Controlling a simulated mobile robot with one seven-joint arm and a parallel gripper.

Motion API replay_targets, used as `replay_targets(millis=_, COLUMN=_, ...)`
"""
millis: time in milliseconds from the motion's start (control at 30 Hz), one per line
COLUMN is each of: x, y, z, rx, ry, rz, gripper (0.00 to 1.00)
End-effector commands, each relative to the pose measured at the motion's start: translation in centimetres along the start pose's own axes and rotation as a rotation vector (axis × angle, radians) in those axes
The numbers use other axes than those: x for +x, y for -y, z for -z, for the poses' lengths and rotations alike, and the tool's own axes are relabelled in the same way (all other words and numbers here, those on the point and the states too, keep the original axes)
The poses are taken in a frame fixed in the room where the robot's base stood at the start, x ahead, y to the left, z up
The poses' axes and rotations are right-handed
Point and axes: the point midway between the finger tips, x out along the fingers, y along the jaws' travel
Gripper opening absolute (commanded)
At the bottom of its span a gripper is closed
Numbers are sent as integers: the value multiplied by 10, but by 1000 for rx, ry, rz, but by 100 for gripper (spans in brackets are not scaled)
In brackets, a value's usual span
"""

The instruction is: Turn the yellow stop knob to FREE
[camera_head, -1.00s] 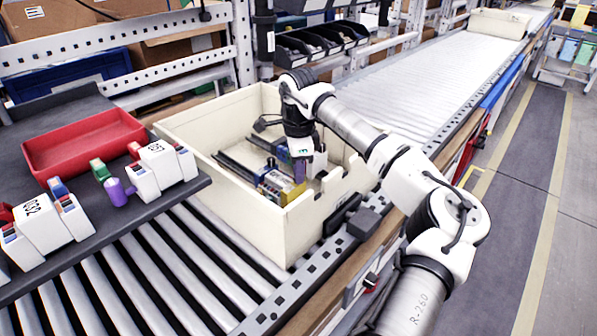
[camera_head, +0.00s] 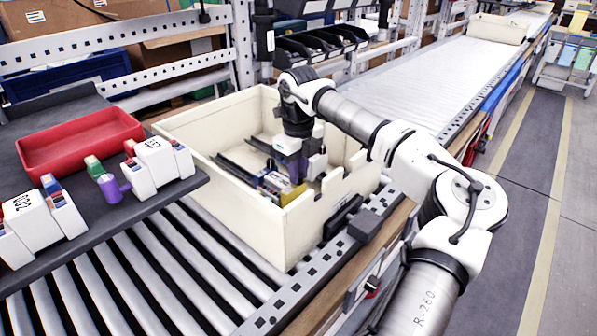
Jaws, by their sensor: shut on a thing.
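I cannot make out a yellow stop knob or a FREE mark. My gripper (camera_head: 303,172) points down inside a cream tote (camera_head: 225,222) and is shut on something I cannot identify. Right below, a yellow piece (camera_head: 291,193) and a blue piece (camera_head: 273,182) lie beside dark long parts (camera_head: 236,169) in the tote. My arm and the tote wall hide the fingertips and any contact.
The tote stands on a roller conveyor (camera_head: 165,270); its walls surround my gripper. At left, a dark table (camera_head: 150,212) holds a red tray (camera_head: 80,142), a purple cylinder (camera_head: 110,189) and white boxes (camera_head: 161,160). Black bins (camera_head: 318,45) stand behind. The far conveyor is mostly clear.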

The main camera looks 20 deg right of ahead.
Motion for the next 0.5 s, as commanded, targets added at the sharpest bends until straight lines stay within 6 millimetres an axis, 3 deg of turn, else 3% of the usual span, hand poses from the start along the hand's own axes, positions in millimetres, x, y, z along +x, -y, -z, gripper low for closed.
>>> replay_targets(millis=500, x=-1, y=1, z=0, rx=202, ry=0, rz=1, gripper=0)
